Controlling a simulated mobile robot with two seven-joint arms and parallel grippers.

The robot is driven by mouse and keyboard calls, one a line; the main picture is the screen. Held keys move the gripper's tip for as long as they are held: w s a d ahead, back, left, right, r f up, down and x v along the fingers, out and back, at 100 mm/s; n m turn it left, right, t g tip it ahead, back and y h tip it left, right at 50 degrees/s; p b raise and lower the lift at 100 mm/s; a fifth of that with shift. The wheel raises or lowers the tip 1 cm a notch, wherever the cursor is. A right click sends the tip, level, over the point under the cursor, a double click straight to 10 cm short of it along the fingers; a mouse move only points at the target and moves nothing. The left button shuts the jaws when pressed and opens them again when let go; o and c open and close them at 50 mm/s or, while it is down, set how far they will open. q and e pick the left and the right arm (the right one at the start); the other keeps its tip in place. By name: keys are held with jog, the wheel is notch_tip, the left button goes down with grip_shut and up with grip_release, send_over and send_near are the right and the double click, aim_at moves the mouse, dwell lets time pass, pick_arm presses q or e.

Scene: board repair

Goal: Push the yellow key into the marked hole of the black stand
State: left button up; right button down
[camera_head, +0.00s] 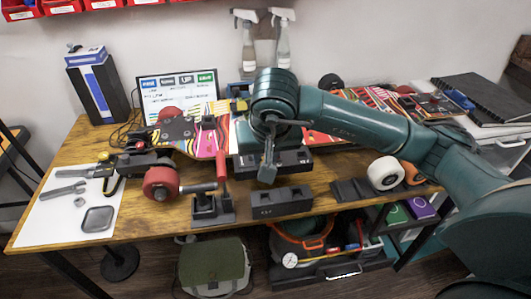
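My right arm comes in from the right, and its gripper (268,172) points down over the middle of the table. The gripper is seen nearly edge-on, so I cannot tell whether its fingers are open or hold something. A black block-shaped stand (283,202) sits at the front edge, just below and right of the fingertips. Another dark block (292,160) stands behind, partly covered by the gripper. A small yellow piece (240,104) shows left of my wrist; I cannot tell whether it is the key. The marked hole is too small to make out. My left gripper is out of view.
A black clamp with a red handle (222,166) stands left of the gripper. A white sheet (60,222) with tools lies left. Spray bottles (283,45) hang at the back.

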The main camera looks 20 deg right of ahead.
jog(key=shift+f+b, duration=0.5)
jog(key=shift+f, duration=0.2)
jog(key=shift+f+b, duration=0.75)
jog(key=shift+b, duration=0.05)
jog(key=shift+f, duration=0.3)
notch_tip(320, 180, down, 2)
jog(key=b, duration=0.3)
jog(key=shift+f, duration=0.25)
jog(key=shift+f+b, duration=0.65)
jog(key=shift+b, duration=0.1)
jog(key=shift+f, duration=0.15)
pick_arm(q)
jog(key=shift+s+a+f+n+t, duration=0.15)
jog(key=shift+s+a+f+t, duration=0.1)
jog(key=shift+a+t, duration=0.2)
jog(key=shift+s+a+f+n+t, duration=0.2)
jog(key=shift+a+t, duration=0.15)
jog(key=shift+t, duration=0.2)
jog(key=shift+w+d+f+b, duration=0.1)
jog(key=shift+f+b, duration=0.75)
jog(key=shift+b, duration=0.15)
pick_arm(e)
jog(key=shift+f, duration=0.7)
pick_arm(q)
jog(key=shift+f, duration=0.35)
